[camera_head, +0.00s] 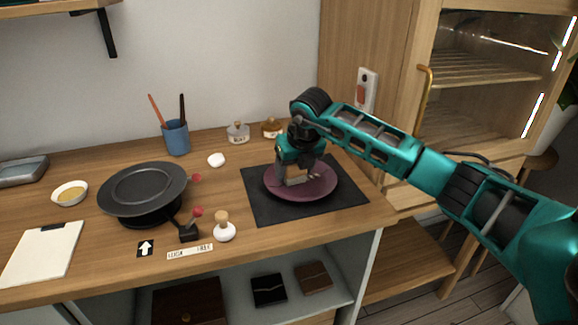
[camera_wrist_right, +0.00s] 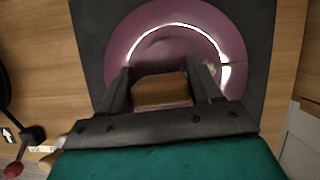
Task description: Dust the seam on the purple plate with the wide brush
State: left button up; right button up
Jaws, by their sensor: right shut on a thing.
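The purple plate (camera_head: 322,190) lies on a black mat (camera_head: 262,208) at the right of the counter. My right gripper (camera_head: 296,178) is low over the plate, pointing down. In the right wrist view my right gripper (camera_wrist_right: 164,82) is shut on a wooden block-like piece (camera_wrist_right: 160,92), which looks like the wide brush. Its bristles are hidden, and I cannot tell whether they touch the plate. In that view the plate (camera_wrist_right: 128,42) shows a bright arc and a thin seam-like line (camera_wrist_right: 232,65) at its right side. My left gripper is not in view.
A black round turntable (camera_head: 143,185) stands left of the mat. A blue cup (camera_head: 176,138) with two sticks, small jars (camera_head: 238,133), a white-based stamp-like thing (camera_head: 224,232), a gold-filled bowl (camera_head: 70,193) and a clipboard (camera_head: 42,252) stand around. A cabinet (camera_head: 480,80) rises at the right.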

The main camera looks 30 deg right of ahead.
jog(key=shift+w+d, duration=0.25)
jog(key=shift+d, duration=0.6)
jog(key=shift+s+d, duration=0.6)
jog(key=shift+d, duration=0.1)
jog(key=shift+w+d+f+b, duration=0.1)
jog(key=shift+w+d+b, duration=0.25)
jog(key=shift+d, duration=0.3)
jog(key=shift+w+d, duration=0.1)
jog(key=shift+w, duration=0.05)
